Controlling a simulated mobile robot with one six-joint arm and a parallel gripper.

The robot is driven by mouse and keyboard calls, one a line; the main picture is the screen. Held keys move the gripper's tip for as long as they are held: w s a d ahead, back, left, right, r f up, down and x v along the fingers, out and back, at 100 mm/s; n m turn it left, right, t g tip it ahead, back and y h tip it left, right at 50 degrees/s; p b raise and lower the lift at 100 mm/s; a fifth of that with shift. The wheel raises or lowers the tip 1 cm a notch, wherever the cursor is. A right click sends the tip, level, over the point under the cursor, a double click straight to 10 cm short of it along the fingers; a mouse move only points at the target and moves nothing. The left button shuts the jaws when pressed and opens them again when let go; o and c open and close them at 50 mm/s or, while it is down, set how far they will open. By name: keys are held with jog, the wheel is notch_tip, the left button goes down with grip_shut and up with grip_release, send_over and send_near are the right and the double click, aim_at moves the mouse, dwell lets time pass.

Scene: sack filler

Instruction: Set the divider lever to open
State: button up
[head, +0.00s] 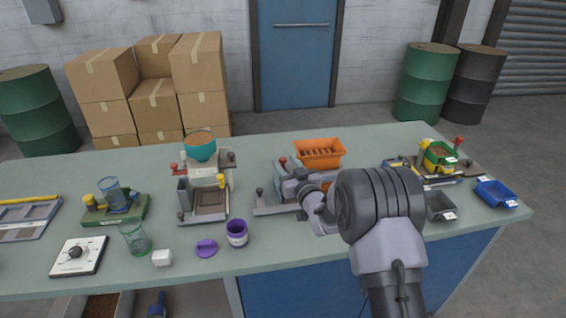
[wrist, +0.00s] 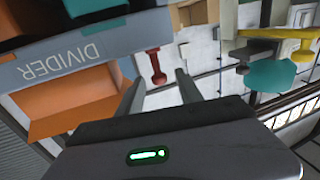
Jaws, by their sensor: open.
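The divider is a grey machine with an orange bin (head: 320,152) on top, right of the middle of the bench in the head view. In the wrist view its grey panel (wrist: 75,52) reads DIVIDER upside down. A red-knobbed lever (wrist: 156,70) shows there beside the panel, between my fingers in the picture; I cannot tell how far off it is. My gripper (wrist: 158,80) is open and empty. In the head view my gripper (head: 296,182) is at the divider's front, and my arm hides part of the machine.
A machine with a teal bowl (head: 200,148) stands left of the divider. A purple cup (head: 237,234) is at the bench's front. A grey tray (head: 440,207) and a blue tray (head: 495,193) lie to the right. Bare bench (head: 310,240) shows in front of the divider.

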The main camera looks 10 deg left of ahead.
jog(key=shift+x, duration=1.25)
grip_shut()
